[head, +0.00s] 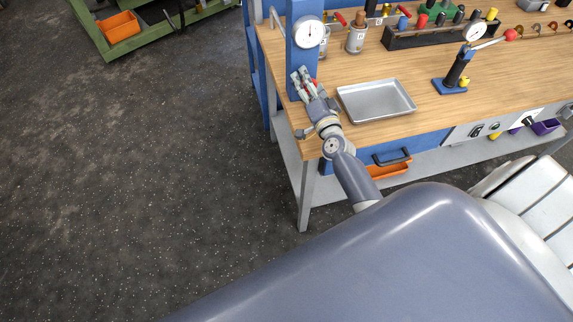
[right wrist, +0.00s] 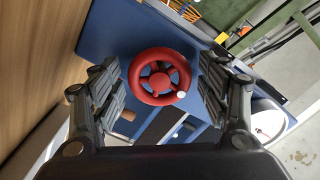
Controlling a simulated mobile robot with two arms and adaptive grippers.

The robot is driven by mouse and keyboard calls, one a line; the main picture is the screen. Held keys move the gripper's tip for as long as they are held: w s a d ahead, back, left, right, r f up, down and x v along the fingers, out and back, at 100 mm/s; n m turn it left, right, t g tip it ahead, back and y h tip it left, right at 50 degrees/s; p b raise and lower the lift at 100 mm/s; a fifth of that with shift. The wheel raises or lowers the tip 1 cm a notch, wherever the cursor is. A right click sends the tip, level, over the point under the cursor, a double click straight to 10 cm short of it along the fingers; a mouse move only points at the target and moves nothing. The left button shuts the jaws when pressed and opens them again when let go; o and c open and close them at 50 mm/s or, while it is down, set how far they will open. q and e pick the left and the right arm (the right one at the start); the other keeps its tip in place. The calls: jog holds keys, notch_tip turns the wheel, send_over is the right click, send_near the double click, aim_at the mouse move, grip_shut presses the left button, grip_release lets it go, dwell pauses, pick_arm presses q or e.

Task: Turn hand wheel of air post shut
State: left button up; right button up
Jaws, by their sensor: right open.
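The air post (head: 303,55) is a blue upright at the left end of the workbench, with a round white gauge (head: 309,34) near its top. In the right wrist view, its red spoked hand wheel (right wrist: 159,76) faces the camera, with a small pale knob at its lower right rim. My right gripper (right wrist: 163,88) is open, with one finger on each side of the wheel and visible space between them. In the head view, my right gripper (head: 303,84) is at the post's lower front and mostly hides the wheel. My left gripper is out of view.
A grey metal tray (head: 376,100) lies on the wooden workbench (head: 434,109) just right of my right gripper. An orange bin (head: 388,170) sits below. Open floor lies left of the bench.

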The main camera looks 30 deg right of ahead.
jog(key=n, duration=0.4)
jog(key=shift+r+p, duration=0.1)
jog(key=shift+p, duration=0.2)
jog(key=n, duration=0.4)
jog(key=shift+a, duration=0.15)
jog(key=v, duration=1)
jog(key=shift+s, duration=0.25)
jog(key=s+a+f+n+g+y, duration=0.2)
jog(key=a+f+n+y, duration=0.1)
jog(key=a, duration=0.3)
jog(key=s+a+f+n+g+y, duration=0.1)
jog(key=a+f+n+g+y, duration=0.2)
jog(key=a, duration=0.4)
jog(key=s+a+f+g+b, duration=0.1)
jog(key=s+f, duration=0.2)
jog(key=f, duration=0.4)
jog(key=s+f+g, duration=0.1)
jog(key=s+f, duration=0.1)
jog(key=f, duration=0.5)
jog(key=shift+s+a+f+g+y+b, duration=0.35)
jog(key=shift+a+g+y+b, duration=0.05)
